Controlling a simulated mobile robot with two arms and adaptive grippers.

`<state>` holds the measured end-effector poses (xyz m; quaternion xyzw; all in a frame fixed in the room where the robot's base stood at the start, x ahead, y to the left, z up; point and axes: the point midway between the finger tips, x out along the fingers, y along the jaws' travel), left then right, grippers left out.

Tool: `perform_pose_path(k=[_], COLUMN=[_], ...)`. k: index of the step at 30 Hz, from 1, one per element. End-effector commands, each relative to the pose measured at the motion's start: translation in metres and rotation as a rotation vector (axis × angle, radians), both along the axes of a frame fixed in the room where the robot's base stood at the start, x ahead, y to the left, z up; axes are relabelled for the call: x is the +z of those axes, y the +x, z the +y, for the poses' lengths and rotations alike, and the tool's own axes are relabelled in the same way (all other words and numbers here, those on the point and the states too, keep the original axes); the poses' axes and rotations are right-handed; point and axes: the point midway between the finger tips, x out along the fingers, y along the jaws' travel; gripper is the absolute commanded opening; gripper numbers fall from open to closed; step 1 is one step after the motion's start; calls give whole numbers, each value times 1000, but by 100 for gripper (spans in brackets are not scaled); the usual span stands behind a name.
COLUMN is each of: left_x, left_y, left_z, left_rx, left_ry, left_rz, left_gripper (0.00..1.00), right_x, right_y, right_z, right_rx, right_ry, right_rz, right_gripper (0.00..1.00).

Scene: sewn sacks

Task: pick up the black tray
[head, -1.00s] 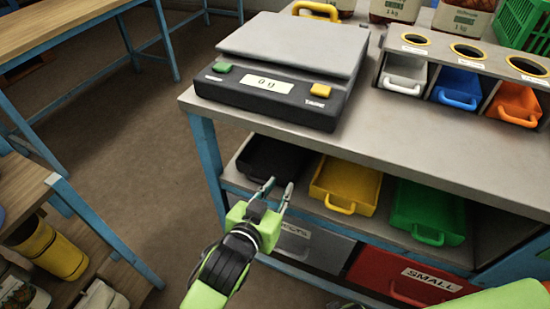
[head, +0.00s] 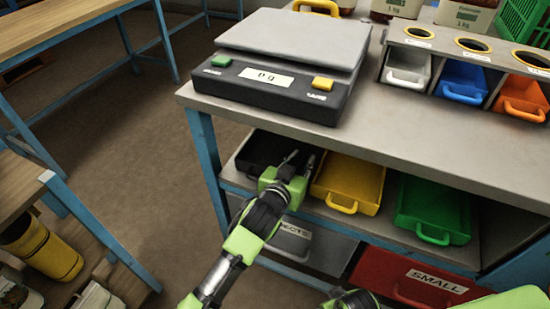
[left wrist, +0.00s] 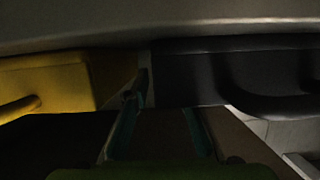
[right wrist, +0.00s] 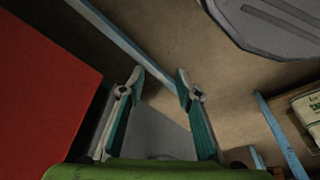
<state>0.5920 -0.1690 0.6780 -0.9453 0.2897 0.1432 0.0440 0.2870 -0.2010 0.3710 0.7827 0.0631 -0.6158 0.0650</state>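The black tray (head: 260,150) sits on the shelf under the counter, left of the yellow tray. In the left wrist view its dark front (left wrist: 185,78) fills the upper right, with its handle (left wrist: 270,104) on the right. My left gripper (head: 300,158) is at the tray's front, near the side facing the yellow tray, and covers part of it. Its fingers (left wrist: 163,112) are apart with nothing visible between them; the handle lies to their right in that view. Whether they touch the tray I cannot tell. My right gripper (right wrist: 160,78) is open and empty.
The yellow tray (head: 347,180) and green tray (head: 432,205) share the shelf. The counter (head: 420,150) overhangs them and carries a scale (head: 285,75) and several coloured bins. A grey drawer and a red drawer (head: 415,280) are below.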

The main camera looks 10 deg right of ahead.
Motion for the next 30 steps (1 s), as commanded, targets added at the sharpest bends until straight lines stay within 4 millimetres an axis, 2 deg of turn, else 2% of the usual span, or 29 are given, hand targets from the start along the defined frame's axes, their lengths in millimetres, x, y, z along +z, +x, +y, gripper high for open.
perform_pose_path(k=[4, 12, 15, 30], left_x=[-5, -5, -5, 0], left_y=[12, 13, 13, 13], left_z=[-8, -9, -9, -9], left_rx=[0, 0, 0, 0], left_ry=[-1, -1, 0, -2], left_rz=[-1, -1, 0, -2], left_gripper=[23, 23, 0, 0], right_x=[12, 15, 15, 15], right_y=[3, 3, 3, 4], right_z=[0, 0, 0, 0], right_rx=[-1, -1, -1, -1], right_ry=[0, 0, 0, 1], right_rz=[-8, -7, -7, -9], right_gripper=[31, 31, 31, 31])
